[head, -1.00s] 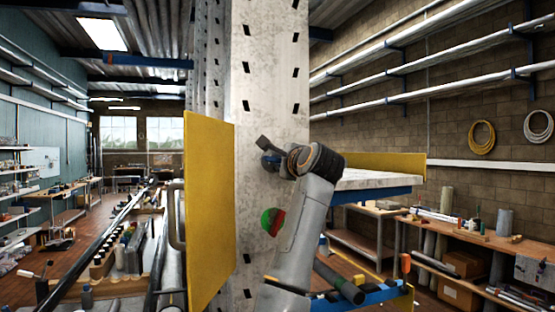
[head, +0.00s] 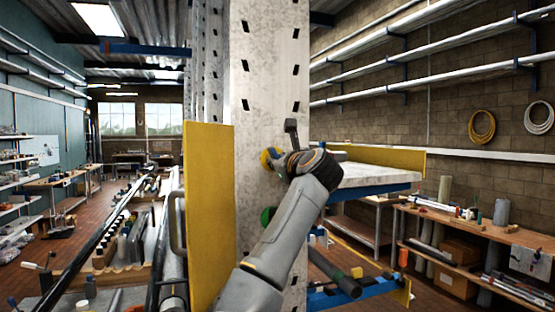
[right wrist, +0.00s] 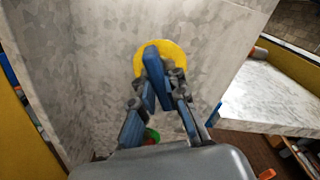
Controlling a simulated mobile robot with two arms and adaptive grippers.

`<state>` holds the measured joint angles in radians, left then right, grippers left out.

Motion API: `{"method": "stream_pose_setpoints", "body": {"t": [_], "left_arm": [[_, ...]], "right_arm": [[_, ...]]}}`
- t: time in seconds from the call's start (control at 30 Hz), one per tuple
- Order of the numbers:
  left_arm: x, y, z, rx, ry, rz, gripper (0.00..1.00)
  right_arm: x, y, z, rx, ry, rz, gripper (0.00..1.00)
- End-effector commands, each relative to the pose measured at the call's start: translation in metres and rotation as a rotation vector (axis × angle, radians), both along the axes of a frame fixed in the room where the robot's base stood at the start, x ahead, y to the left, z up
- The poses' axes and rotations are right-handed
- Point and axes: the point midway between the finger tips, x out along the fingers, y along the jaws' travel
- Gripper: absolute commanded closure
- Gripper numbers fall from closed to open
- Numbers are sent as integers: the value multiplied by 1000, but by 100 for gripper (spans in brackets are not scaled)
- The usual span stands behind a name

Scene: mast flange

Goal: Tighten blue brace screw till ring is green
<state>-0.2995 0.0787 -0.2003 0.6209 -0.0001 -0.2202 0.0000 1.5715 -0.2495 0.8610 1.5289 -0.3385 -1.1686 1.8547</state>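The blue brace screw (right wrist: 153,62) shows in the right wrist view as a blue bar in front of a round yellow disc (right wrist: 174,56) on the grey mast face. In the head view the yellow disc (head: 265,158) shows at the mast's front, partly behind my right gripper (head: 278,160). In the right wrist view the fingers of my right gripper (right wrist: 158,88) close in on the blue bar and appear shut on it; the exact contact is hard to see. A green round part (head: 267,217) sits lower on the mast, mostly hidden by my right arm. My left gripper is not in view.
The grey slotted mast (head: 268,70) fills the middle. A yellow panel (head: 208,215) with a handle stands left of it. A pale slab (head: 375,175) lies on a blue frame to the right. A workbench (head: 480,228) stands along the right wall.

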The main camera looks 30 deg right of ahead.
Motion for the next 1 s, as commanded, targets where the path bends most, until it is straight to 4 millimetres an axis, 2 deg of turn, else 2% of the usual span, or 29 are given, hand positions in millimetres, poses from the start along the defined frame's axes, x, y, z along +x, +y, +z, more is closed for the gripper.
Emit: {"method": "stream_pose_setpoints", "body": {"t": [0.03,0.1,0.13,0.47,0.8,1.0], "left_arm": [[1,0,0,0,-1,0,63],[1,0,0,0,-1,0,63],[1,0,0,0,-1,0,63],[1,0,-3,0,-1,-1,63],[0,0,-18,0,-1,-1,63],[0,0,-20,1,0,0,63]], "right_arm": [[0,0,-1,-4,3,1,78],[0,0,-1,-6,3,1,63],[0,0,-1,-7,4,1,63],[-3,1,-1,-11,3,0,63],[-40,10,-2,-11,1,0,63],[-49,12,0,-12,2,1,63]]}}
